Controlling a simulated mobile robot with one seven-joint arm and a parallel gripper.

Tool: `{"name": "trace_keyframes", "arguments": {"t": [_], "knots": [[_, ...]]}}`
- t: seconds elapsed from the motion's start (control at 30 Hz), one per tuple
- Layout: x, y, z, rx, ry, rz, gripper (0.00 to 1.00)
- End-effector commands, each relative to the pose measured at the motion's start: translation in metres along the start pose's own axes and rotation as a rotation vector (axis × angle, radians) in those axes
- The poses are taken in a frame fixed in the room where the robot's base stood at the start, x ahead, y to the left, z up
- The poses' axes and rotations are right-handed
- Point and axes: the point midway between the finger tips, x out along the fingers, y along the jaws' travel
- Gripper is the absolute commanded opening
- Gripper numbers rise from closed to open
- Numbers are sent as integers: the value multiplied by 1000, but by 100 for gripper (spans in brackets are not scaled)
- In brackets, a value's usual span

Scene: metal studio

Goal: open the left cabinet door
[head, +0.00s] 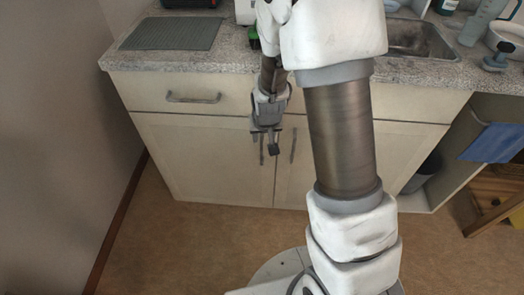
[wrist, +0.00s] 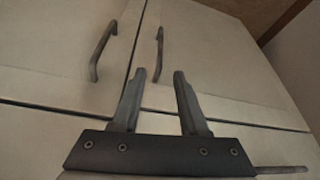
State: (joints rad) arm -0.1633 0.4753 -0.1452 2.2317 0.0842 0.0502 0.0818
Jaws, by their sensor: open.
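The left cabinet door (head: 195,160) is closed below the drawer front. Its upright bar handle (head: 262,150) is near the door's right edge, partly behind my gripper (head: 265,143). The wrist view is turned over, so this door (wrist: 220,60) appears right of the centre gap, with its handle (wrist: 159,52) just right of that gap. My gripper (wrist: 159,75) is open and empty. In the wrist view the handle lies beyond the fingertips, lined up with the space between them. I cannot tell whether any finger touches the door.
The right door (head: 345,160) is closed; its handle (head: 293,145) is close beside the left one. A drawer handle (head: 193,98) is above the left door. The countertop (head: 235,60) overhangs the cabinet. A wall (head: 60,130) stands at left. The floor (head: 190,240) in front is clear.

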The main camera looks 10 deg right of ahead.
Motion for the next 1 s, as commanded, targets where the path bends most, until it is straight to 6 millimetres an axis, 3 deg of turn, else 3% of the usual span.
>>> {"name": "trace_keyframes", "arguments": {"t": [0.03, 0.2, 0.5, 0.7, 1.0], "knots": [[16, 1, 3, 2, -4, 1, 44], [54, 1, 3, 1, -4, 1, 44], [108, 0, 2, 1, -3, 1, 44], [123, 0, 1, 1, -1, 0, 44], [124, 0, 0, 1, 0, 0, 44]]}}
